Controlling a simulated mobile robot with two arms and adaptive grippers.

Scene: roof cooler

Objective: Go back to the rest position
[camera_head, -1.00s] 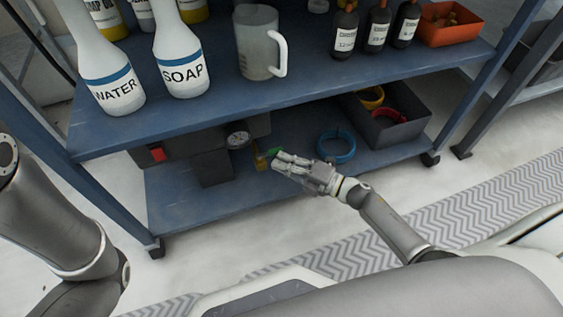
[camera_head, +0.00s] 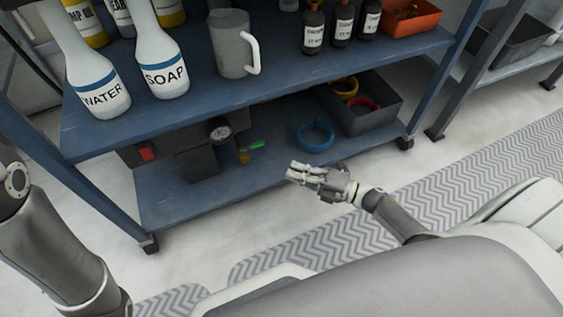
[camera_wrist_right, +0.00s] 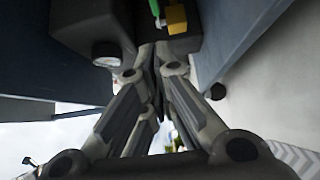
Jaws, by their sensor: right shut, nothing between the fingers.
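My right gripper (camera_head: 298,173) is shut and empty in front of the lower shelf of the blue cart (camera_head: 180,208). In the right wrist view its fingers (camera_wrist_right: 150,55) come together. Behind it on the lower shelf is a dark machine with a round gauge (camera_head: 221,132) and a brass valve with a green handle (camera_head: 257,144). The gripper is apart from them. The gauge (camera_wrist_right: 106,54) and the brass valve (camera_wrist_right: 176,18) also show in the right wrist view. My left arm is at the left edge, but its gripper is out of view.
A blue ring (camera_head: 316,136) and a dark bin (camera_head: 378,118) are on the lower shelf. Bottles labelled WATER (camera_head: 100,90) and SOAP (camera_head: 165,75), a jug (camera_head: 230,50), and an orange tray (camera_head: 412,22) are on the upper shelf. Free floor lies in front of the cart.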

